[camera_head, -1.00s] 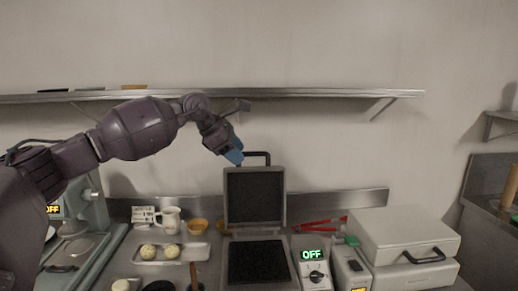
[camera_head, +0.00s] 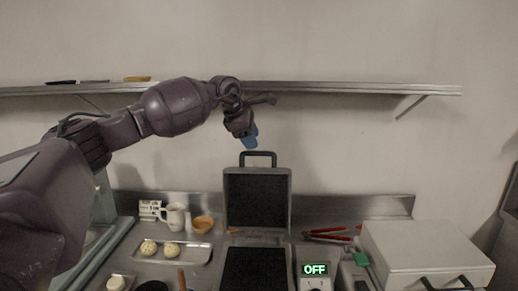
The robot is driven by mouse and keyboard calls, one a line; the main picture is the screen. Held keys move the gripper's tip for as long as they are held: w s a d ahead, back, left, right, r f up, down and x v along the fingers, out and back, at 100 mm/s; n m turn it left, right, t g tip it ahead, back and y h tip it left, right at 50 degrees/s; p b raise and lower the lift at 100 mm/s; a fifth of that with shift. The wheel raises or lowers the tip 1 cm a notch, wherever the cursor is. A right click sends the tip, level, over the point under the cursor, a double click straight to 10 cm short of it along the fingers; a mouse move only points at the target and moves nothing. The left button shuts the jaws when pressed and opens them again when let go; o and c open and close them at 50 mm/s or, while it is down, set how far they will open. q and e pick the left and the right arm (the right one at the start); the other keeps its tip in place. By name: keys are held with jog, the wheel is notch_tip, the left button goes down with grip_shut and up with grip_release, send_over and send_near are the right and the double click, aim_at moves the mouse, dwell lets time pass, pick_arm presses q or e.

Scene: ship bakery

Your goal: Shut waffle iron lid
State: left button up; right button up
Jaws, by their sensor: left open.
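The waffle iron stands open on the counter, its dark lid (camera_head: 257,199) raised upright above the dark lower plate (camera_head: 254,269). A black handle (camera_head: 258,154) sticks up from the lid's top edge. My left gripper (camera_head: 251,141) has blue fingertips and is open. It hangs just above and slightly left of the handle, pointing down, and appears apart from it. My right gripper is not in view.
An OFF display (camera_head: 315,269) sits right of the lower plate. A metal shelf (camera_head: 350,88) runs along the wall.

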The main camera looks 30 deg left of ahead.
aim_at(259, 153)
pick_arm(q)
jog(key=shift+p+x, duration=0.3)
jog(key=shift+x, duration=2.4)
grip_shut()
